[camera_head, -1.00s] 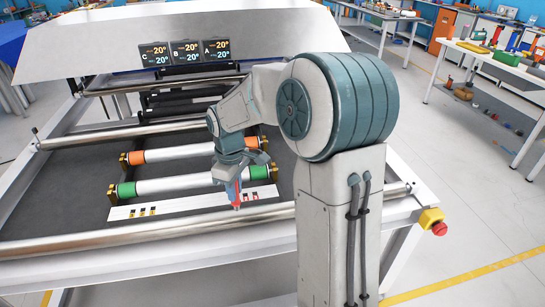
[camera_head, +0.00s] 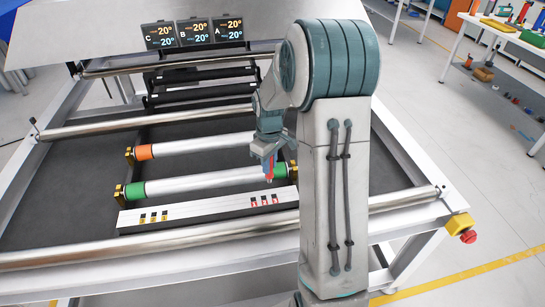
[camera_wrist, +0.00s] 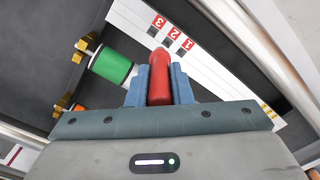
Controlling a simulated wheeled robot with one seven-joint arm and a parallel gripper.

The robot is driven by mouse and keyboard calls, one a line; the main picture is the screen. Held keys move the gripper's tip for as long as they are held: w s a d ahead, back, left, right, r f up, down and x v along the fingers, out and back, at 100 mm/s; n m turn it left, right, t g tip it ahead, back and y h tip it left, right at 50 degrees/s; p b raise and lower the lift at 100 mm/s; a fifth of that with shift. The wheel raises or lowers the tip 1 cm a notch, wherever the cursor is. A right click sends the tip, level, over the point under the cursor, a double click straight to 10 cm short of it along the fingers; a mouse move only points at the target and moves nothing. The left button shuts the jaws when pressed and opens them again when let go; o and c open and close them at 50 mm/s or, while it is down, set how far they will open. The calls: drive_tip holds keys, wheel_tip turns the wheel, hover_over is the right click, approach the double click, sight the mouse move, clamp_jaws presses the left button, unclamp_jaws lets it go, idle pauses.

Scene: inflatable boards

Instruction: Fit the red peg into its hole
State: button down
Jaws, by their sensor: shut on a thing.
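My gripper (camera_wrist: 160,86) is shut on the red peg (camera_wrist: 159,75), which stands out between the blue fingers in the wrist view. In the head view the red peg (camera_head: 269,167) hangs below my gripper (camera_head: 268,160), near the right end of the white board (camera_head: 215,207). The board has black square holes with red labels (camera_head: 264,200) on the right and yellow labels (camera_head: 154,217) on the left. In the wrist view the peg's tip is close to the red labels 1, 2 and 3 (camera_wrist: 172,33). I cannot tell whether it touches the board.
A roller with green ends (camera_head: 215,180) lies just behind the board, and one with orange ends (camera_head: 200,145) lies further back. A thick metal roller (camera_head: 150,243) runs along the front. A red stop button (camera_head: 467,236) sits at the right corner.

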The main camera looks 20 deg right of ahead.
drive_tip(key=shift+d+f+m, duration=0.3)
drive_tip(key=shift+d, duration=0.4)
drive_tip(key=shift+s+f, duration=0.1)
drive_tip(key=shift+f, duration=0.05)
drive_tip(key=shift+f+b, duration=2.2)
drive_tip(key=shift+f, duration=0.6)
drive_tip(key=shift+f+b, duration=1.55)
drive_tip(key=shift+f, duration=0.35)
drive_tip(key=c, duration=1.2)
unclamp_jaws()
wheel_tip(320, 180, up, 14)
